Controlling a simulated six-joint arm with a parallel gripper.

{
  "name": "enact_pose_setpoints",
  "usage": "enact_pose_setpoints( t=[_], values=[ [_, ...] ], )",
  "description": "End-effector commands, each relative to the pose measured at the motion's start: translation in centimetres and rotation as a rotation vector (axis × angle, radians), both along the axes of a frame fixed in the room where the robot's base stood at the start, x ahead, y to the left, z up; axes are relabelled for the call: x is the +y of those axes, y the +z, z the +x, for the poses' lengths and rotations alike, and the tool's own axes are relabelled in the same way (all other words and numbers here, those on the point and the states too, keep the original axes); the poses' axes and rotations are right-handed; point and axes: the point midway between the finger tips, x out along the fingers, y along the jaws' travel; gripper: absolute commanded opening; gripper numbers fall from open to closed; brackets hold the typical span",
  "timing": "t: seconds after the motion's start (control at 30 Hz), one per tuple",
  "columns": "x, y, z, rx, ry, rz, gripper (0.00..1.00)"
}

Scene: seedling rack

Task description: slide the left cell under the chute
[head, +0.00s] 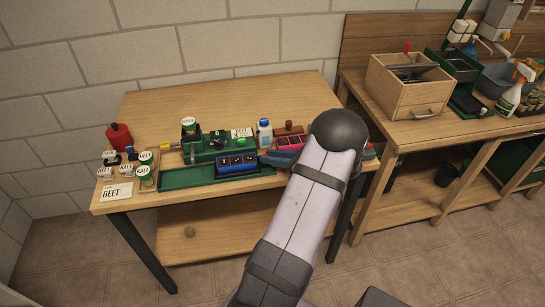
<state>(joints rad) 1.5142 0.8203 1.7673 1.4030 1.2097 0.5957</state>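A blue cell tray (237,170) with a few dark cells in a row sits on a long green track (185,179) near the table's front edge. Its left cell (225,161) is small, and its contents are unclear. A green seeder machine (205,148) stands just behind the tray, with a white-labelled jar (189,127) on top at its left. The chute cannot be made out clearly. My gripper (272,158) is at the right end of the tray, low over the track. I cannot tell whether it touches the tray or is open.
A white bottle (265,133) and a red tray (291,141) are behind my gripper. The green track is bare left of the tray.

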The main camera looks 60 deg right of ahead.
Motion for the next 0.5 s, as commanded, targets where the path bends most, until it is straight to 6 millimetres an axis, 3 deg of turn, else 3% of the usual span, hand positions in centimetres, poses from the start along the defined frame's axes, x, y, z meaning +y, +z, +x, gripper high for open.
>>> enact_pose_setpoints(
  t=[0.17,0.5],
  values=[
    [1.4,0.0,1.5,-0.001,0.004,0.002,0.00],
    [6.1,0.0,6.2,-0.002,0.003,-0.001,0.00]
  ],
)
